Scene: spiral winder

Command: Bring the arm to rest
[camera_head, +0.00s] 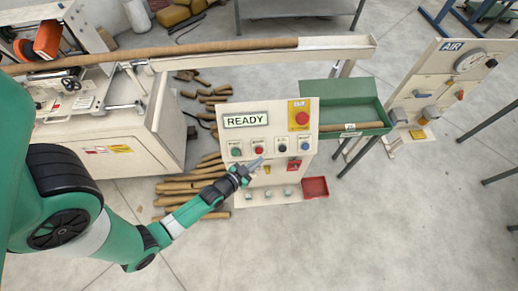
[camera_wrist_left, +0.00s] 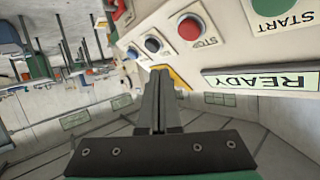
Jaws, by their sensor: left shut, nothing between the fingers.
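My left gripper (camera_head: 256,163) is shut and empty in front of the lower part of the control panel (camera_head: 273,114), just below its row of buttons. In the left wrist view the closed fingers (camera_wrist_left: 161,75) point at the panel, near a yellow part (camera_wrist_left: 175,75). Whether the tips touch the panel cannot be told. The panel carries a "READY" sign (camera_head: 246,120), which shows upside down in the wrist view (camera_wrist_left: 262,79). My right gripper is not in view.
The winder (camera_head: 110,140) with a long brown tube (camera_head: 160,51) stands at the left. Several brown tubes (camera_head: 180,187) lie on the floor beside the panel. A green tray (camera_head: 352,98) and an "AIR" board (camera_head: 436,90) stand to the right. The floor at front right is clear.

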